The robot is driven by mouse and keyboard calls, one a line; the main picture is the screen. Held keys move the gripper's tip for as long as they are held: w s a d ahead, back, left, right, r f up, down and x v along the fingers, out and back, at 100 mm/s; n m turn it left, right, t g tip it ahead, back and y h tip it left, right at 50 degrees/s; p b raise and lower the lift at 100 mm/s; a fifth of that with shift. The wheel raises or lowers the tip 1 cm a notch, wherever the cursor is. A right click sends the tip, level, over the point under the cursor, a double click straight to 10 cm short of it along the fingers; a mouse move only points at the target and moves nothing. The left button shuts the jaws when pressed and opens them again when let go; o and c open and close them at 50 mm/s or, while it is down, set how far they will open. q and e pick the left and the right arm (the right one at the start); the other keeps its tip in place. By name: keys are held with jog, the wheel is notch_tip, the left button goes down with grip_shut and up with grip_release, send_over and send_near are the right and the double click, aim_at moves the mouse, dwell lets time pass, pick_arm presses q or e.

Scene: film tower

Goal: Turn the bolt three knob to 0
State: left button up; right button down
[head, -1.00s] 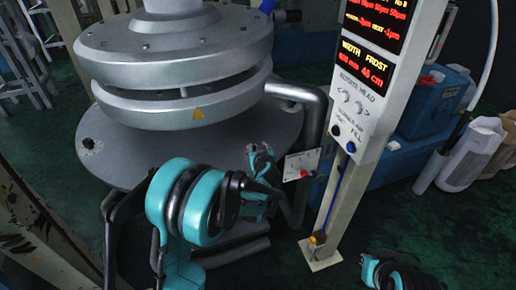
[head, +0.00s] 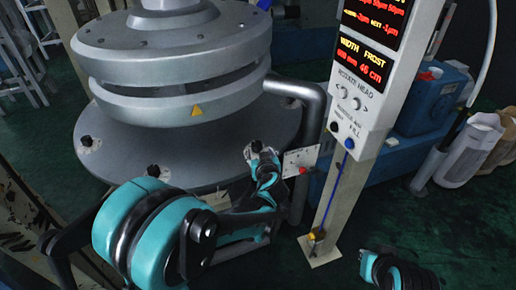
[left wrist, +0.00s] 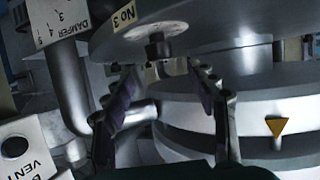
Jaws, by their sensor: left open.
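In the left wrist view, a dark knob (left wrist: 157,46) stands on the grey disc beside a "NO 3" label (left wrist: 126,15). My left gripper (left wrist: 163,74) is open. Its two fingers are on either side of the knob's line, with their tips near it. The knob is not visibly held, and its setting cannot be read. In the head view, my left gripper (head: 259,160) is at the right edge of the round grey base plate (head: 215,150). It largely hides the knob there. Part of my right arm shows at the bottom right, with its fingers not clear.
A white panel with a red button (head: 302,169) and a bent grey pipe (head: 308,108) stand just right of the left gripper. A display post (head: 350,190) is farther right. Other dark knobs sit on the plate's left (head: 86,141) and front (head: 153,170).

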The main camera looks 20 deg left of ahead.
pick_arm(q)
jog(key=v, duration=0.2)
jog(key=shift+s+d+r, duration=0.15)
jog(key=shift+s, duration=0.2)
jog(key=s+a+f+m+g+h, duration=0.1)
jog(key=s+m+g+h, duration=0.3)
jog(key=s, duration=2.2)
jog(key=shift+a+f+m+g+h, duration=0.2)
jog(key=shift+a+m+g+h, duration=0.25)
jog(key=shift+a+g, duration=0.25)
jog(key=shift+s, duration=0.1)
